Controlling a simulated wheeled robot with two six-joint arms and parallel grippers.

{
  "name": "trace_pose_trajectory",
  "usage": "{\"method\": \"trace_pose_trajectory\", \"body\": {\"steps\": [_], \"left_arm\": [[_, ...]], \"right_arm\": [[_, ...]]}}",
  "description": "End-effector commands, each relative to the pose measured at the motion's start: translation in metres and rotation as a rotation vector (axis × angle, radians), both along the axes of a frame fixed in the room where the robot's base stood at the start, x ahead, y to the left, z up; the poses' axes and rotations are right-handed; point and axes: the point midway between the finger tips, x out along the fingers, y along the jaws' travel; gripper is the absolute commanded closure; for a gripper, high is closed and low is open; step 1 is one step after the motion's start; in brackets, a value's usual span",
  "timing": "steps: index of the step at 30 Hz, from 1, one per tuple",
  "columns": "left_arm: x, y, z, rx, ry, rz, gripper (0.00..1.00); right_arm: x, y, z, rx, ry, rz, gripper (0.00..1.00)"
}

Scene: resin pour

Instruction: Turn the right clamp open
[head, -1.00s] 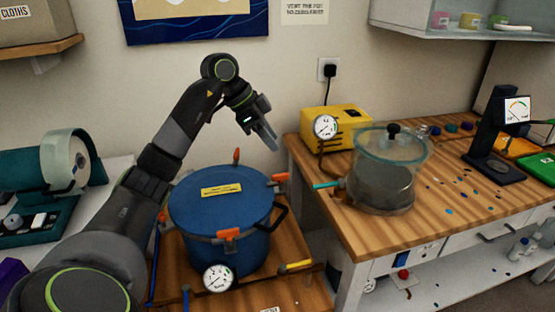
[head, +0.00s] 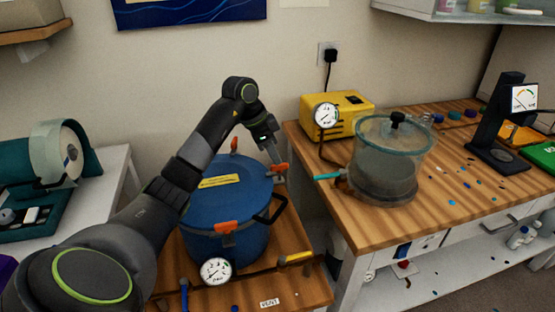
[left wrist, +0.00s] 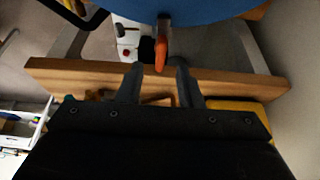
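The blue pressure pot (head: 232,189) stands on the wooden cart. Its right clamp has an orange handle (head: 279,169) on the lid's right rim. That handle (left wrist: 161,54) also shows in the left wrist view, pointing toward the gap between my fingertips. My left gripper (head: 273,153) is just above this clamp, its fingers pointing down at it. In the left wrist view, the gripper (left wrist: 159,74) is open, with one finger on each side of the handle's line. I cannot tell whether a finger touches it. My right gripper is out of view.
Other orange clamps sit at the lid's back (head: 234,146) and front (head: 226,227). A black pot handle (head: 274,208) sticks out below the right clamp. A pressure gauge (head: 215,271) is in front. The workbench (head: 335,216) with a glass chamber (head: 385,165) stands close on the right.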

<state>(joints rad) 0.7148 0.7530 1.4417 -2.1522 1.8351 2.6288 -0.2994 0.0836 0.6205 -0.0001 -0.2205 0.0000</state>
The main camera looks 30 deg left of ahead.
Motion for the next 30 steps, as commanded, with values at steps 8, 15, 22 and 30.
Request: {"method": "trace_pose_trajectory", "body": {"steps": [8,15,22,30], "left_arm": [[0.01,-0.008,-0.031,0.0,0.0,0.001,0.67],[0.011,-0.009,-0.035,0.001,0.0,0.0,0.67],[0.011,-0.009,-0.035,0.001,-0.001,0.0,0.83],[0.011,-0.009,-0.034,0.001,-0.001,0.0,1.0]], "right_arm": [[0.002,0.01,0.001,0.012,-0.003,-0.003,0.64],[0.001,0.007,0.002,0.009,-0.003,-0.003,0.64],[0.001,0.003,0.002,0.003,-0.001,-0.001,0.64],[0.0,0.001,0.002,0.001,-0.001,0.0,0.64]]}}
